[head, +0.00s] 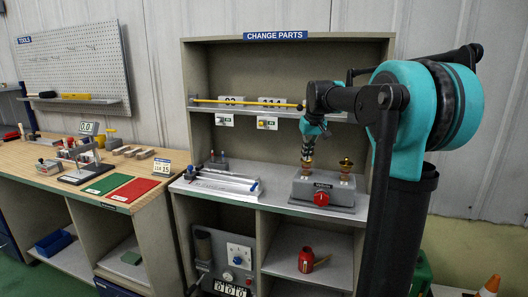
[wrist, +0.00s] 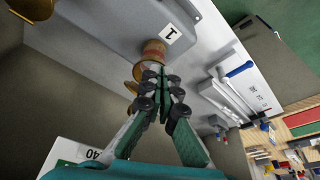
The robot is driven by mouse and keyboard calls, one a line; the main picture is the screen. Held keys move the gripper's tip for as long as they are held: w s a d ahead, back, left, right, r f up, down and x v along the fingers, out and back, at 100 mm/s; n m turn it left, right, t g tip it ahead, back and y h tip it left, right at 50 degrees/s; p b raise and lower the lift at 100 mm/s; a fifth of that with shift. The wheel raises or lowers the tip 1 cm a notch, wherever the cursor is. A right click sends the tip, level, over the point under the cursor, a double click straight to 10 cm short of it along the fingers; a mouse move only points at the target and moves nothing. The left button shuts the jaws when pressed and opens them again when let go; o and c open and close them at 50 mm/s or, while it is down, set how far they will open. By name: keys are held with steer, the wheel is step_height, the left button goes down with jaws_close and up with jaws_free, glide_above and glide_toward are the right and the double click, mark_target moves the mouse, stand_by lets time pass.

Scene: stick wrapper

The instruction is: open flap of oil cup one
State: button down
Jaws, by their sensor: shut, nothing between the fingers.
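Oil cup one (wrist: 153,50) is a small brass-orange cup beside a white label "1" on the grey block (wrist: 95,25). In the head view the block (head: 325,192) sits on the shelf, with the cup on its left part, largely hidden by my gripper (head: 308,158). In the wrist view my gripper (wrist: 160,78) is shut and empty, its tips right at the cup; I cannot tell whether they touch. A brass piece (wrist: 132,88) shows beside the fingers, apparently the flap, partly hidden; its exact angle is unclear. The second oil cup (head: 345,168) stands to the right.
A red knob (head: 321,199) is on the block's front. A yellow rod (head: 245,103) lies along the upper shelf near my wrist. A metal fixture with a blue handle (head: 225,181) is left of the block. A red can (head: 306,260) stands on the lower shelf.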

steer(key=shift+w+d, duration=0.3)
steer(key=shift+w, duration=0.55)
steer(key=shift+w+d, duration=0.1)
steer(key=shift+w, duration=0.25)
steer(key=shift+w+d, duration=0.15)
steer(key=shift+w, duration=0.25)
steer(key=shift+s+a, duration=0.3)
steer(key=shift+s, duration=0.65)
steer(key=shift+s+a, duration=0.35)
steer(key=shift+s, duration=0.6)
steer(key=shift+s+a, duration=0.3)
steer(key=shift+s, duration=0.65)
steer(key=s+d+f+m, duration=0.1)
steer(key=s+d+f, duration=0.1)
steer(key=s+f, duration=1.1)
steer(key=s+d+f+m, duration=0.1)
steer(key=s+f, duration=1.3)
steer(key=s, duration=0.4)
steer(key=shift+d+f+t+h, duration=0.2)
steer(key=shift+d+t+h, duration=0.2)
